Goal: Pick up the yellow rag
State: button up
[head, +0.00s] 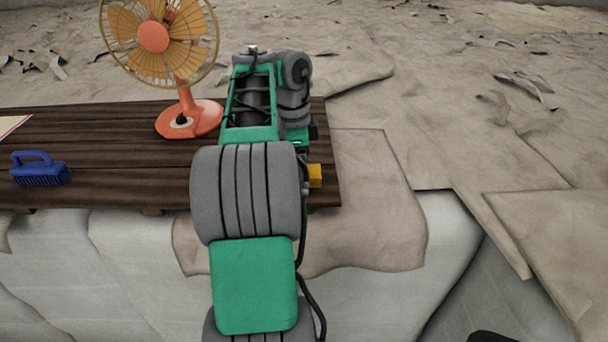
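A small yellow piece (315,176), likely part of the yellow rag, shows just right of my arm, near the right end of the dark wooden table (100,125). The rest of it is hidden behind my arm. My green and grey arm reaches forward over the table, covering its right part. My gripper is hidden behind the arm links, so its fingers and its distance to the yellow piece cannot be seen.
An orange fan (190,118) stands on the table left of my arm. A blue brush (40,170) lies at the left, with a white sheet (12,125) behind it. A beige cloth or sheet (385,200) lies right of the table. Loose scraps litter the ground beyond.

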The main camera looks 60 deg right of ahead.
jog(key=c, duration=1.1)
jog(key=shift+r+p, duration=0.4)
jog(key=shift+c, duration=0.2)
notch_tip(320, 180, up, 4)
jog(key=p, duration=0.3)
jog(key=s+a+r+p, duration=0.1)
jog(key=a+r+p, duration=0.1)
jog(key=a+r, duration=0.2)
jog(key=s+a+r+p, duration=0.2)
jog(key=a+r, duration=0.2)
jog(key=a, duration=0.5)
jog(key=shift+a+r+p, duration=0.35)
jog(key=shift+a, duration=0.05)
